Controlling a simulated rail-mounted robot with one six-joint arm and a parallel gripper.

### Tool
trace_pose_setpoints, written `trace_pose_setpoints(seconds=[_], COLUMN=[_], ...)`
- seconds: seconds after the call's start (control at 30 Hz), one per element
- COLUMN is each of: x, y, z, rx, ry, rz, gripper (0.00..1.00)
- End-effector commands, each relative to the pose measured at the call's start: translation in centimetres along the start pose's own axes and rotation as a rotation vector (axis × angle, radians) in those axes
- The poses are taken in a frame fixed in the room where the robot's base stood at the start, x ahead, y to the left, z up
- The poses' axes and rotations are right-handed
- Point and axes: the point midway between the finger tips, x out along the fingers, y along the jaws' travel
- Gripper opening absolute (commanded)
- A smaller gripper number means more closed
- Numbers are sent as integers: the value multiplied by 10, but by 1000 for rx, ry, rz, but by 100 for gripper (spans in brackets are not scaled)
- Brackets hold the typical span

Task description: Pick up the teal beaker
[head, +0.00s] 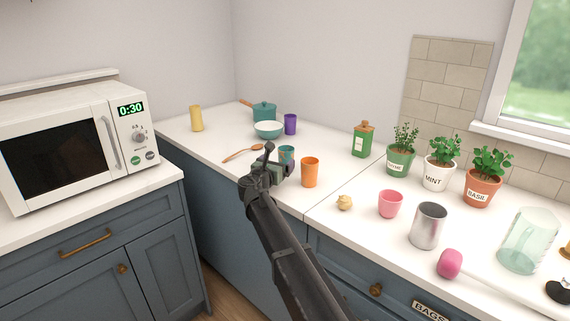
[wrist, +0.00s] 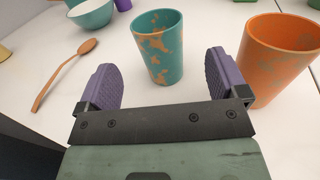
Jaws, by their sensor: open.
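The teal beaker (head: 287,154) stands upright on the white counter, partly behind my gripper in the head view. In the wrist view the teal beaker (wrist: 160,48) shows orange-brown patches and sits ahead of the jaws, between their lines. My gripper (wrist: 163,78) is open and empty, with purple pads on its two fingers. In the head view my gripper (head: 268,163) is just in front of the beaker, at its near left. The wrist view shows a gap between the pads and the beaker; exact contact cannot be seen.
An orange cup (head: 310,172) stands close on the right, near the right finger in the wrist view (wrist: 275,58). A wooden spoon (head: 243,152) lies to the left. A teal bowl (head: 268,130) and a purple cup (head: 290,124) stand behind.

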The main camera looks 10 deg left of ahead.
Motion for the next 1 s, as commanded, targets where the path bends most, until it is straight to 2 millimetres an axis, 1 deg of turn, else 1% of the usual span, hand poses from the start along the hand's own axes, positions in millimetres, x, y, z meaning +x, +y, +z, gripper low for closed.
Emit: trace_pose_setpoints(seconds=[0.03,0.1,0.27,0.37,0.5,0.6,0.73,0.77,1.0], x=[11,18,24,39,66,72,71,71,70], y=[2,1,0,2,2,2,1,1,1], z=[0,0,0,0,0,0,0,0,0], rx=[0,1,1,1,2,2,2,2,2], ry=[0,0,1,1,1,1,1,1,1], rz=[-1,-1,-1,-2,-2,-1,-1,-1,-1], gripper=[92,92,92,92,92,92,92,90,54])
